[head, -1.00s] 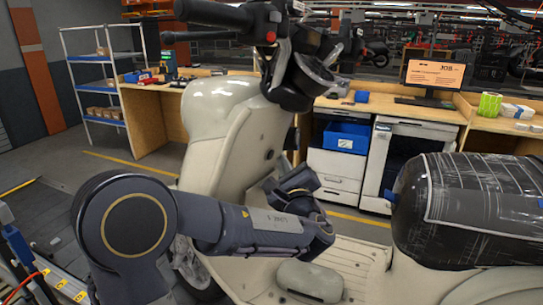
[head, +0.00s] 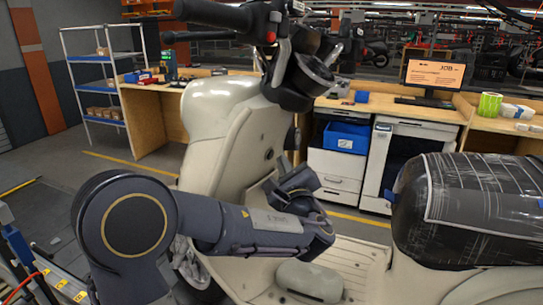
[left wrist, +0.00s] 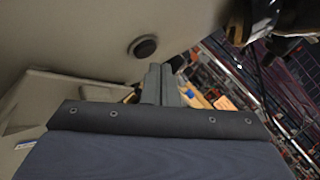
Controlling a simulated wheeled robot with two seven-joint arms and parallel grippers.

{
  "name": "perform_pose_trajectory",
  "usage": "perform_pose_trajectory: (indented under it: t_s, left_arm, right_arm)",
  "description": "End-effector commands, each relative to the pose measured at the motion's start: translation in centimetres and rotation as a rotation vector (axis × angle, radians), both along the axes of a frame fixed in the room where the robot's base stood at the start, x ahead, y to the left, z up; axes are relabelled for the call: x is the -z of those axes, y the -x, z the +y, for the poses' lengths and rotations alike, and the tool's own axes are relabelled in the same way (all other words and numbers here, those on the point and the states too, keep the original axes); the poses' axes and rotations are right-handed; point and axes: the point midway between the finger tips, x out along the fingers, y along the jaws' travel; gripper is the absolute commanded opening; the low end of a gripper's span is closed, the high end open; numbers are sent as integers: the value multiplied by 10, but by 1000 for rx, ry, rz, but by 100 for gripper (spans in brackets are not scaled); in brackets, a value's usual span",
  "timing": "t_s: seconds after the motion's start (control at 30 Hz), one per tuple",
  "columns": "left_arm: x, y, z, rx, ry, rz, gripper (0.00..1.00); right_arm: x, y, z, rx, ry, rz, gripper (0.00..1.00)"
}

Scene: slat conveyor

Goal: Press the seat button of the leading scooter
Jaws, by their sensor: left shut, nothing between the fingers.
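The cream scooter (head: 222,140) stands in front of me, its inner front panel facing the seat. A small dark round button (head: 269,154) sits on that panel. It also shows in the left wrist view (left wrist: 145,46), just up and left of the fingertips. My left gripper (head: 285,162) is shut and empty, below and to the right of the button in the head view. Its closed fingers (left wrist: 163,72) point at the panel. They look apart from the button; the gap in depth is hard to judge. My right gripper is out of view.
The wrapped black seat (head: 465,210) is at the right. The handlebar (head: 290,60) hangs above my gripper. The footboard (head: 345,262) lies below. A workbench with a monitor (head: 435,75) and a blue bin (head: 346,136) stands behind.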

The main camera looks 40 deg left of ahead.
Motion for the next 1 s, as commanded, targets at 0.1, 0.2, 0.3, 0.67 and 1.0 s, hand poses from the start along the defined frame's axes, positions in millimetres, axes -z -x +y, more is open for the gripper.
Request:
perform_pose_trajectory:
  t_s: [0.1, 0.2, 0.3, 0.67, 1.0]
  left_arm:
    - [0, 0, 0, 0, 0, 0, 0]
    - [0, 0, 0, 0, 0, 0, 0]
    - [0, 0, 1, 0, 0, 0, 0]
    - [-2, 1, 9, -1, 1, 0, 0]
    - [-2, 1, 10, 0, 0, 0, 0]
  right_arm:
    - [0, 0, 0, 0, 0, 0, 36]
    - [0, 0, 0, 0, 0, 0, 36]
    - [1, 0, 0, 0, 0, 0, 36]
    - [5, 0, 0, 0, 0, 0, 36]
    - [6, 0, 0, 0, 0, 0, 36]
